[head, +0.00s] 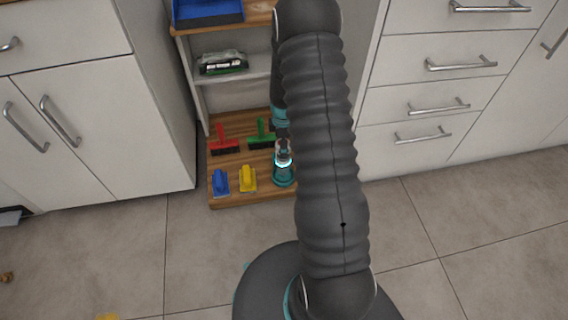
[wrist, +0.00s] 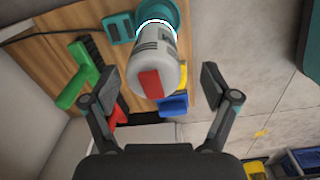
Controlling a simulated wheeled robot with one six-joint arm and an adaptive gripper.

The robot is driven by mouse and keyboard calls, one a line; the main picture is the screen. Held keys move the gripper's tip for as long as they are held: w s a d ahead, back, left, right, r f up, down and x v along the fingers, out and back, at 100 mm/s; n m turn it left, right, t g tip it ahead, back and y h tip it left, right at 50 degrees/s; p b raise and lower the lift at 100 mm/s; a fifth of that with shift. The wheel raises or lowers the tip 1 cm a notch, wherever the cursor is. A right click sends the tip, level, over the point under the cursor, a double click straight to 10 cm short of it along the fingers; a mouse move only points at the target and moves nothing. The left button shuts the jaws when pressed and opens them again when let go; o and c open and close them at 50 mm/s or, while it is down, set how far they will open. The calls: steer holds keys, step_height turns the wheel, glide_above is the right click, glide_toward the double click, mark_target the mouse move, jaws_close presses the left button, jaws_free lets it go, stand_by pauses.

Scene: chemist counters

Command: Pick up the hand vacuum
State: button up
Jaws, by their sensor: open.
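The hand vacuum (wrist: 150,62) is a grey-white cylinder with a red patch and a teal base, standing on the wooden bottom shelf. In the head view its teal lower part (head: 284,177) shows at the shelf's right front, partly beside my arm. My gripper (wrist: 158,87) is open, its two fingers spread to either side of the vacuum's near end in the wrist view, with gaps on both sides. Nothing is held. In the head view my arm hides most of the gripper.
A middle shelf (head: 247,75) hangs above.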

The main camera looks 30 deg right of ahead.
mark_target(283, 161)
steer(key=shift+w+d+f, duration=0.1)
steer(key=shift+w+f, duration=0.05)
steer(key=shift+f, duration=1.05)
steer(key=shift+w+d+f, duration=0.1)
steer(key=shift+f, duration=1.05)
steer(key=c, duration=1.2)
